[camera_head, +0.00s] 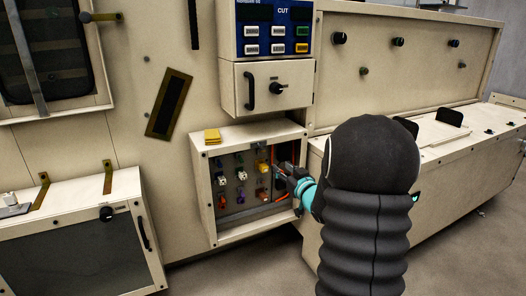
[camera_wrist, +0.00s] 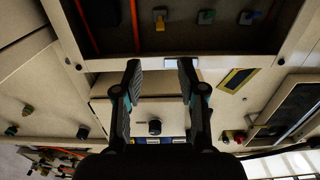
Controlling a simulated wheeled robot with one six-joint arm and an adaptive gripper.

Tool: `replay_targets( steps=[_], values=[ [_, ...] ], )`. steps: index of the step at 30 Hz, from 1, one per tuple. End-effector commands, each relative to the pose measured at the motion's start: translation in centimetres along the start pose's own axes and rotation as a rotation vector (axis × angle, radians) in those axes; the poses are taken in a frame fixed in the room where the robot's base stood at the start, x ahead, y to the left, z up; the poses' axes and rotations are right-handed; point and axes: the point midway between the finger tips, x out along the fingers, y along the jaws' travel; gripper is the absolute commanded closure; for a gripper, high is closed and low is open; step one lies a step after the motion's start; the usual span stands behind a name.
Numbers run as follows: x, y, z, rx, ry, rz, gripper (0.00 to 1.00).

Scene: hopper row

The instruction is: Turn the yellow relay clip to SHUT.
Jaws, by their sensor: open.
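The yellow relay clip (camera_head: 262,166) is at the upper right of several small coloured clips inside the open cabinet (camera_head: 203,200). In the wrist view, which looks upside down, the yellow clip (camera_wrist: 160,23) shows near the top edge, beyond my fingers. My gripper (camera_head: 284,174) is at the right side of the cabinet opening, a little right of the clip. In the wrist view my gripper (camera_wrist: 160,72) is open, with nothing between the fingers and a gap to the clip. The clip's turn position and any SHUT marking are too small to read.
An orange-red tube (camera_head: 274,158) runs down the cabinet's right side, near my gripper. A yellow block (camera_head: 212,135) lies on the cabinet top. Above are a drawer panel with a black knob (camera_head: 274,88) and a blue button panel (camera_head: 272,30). A long bench (camera_head: 450,165) stands right.

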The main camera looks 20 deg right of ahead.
Motion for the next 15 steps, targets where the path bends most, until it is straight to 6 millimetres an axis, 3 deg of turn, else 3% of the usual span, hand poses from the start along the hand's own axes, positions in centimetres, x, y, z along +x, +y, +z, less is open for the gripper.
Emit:
replay_targets(
  steps=[5,15],
  values=[
    [1.4,0.0,0.0,0.003,0.008,-0.008,0.59],
    [7.4,-0.1,0.0,0.002,0.007,-0.008,0.59]
  ],
)
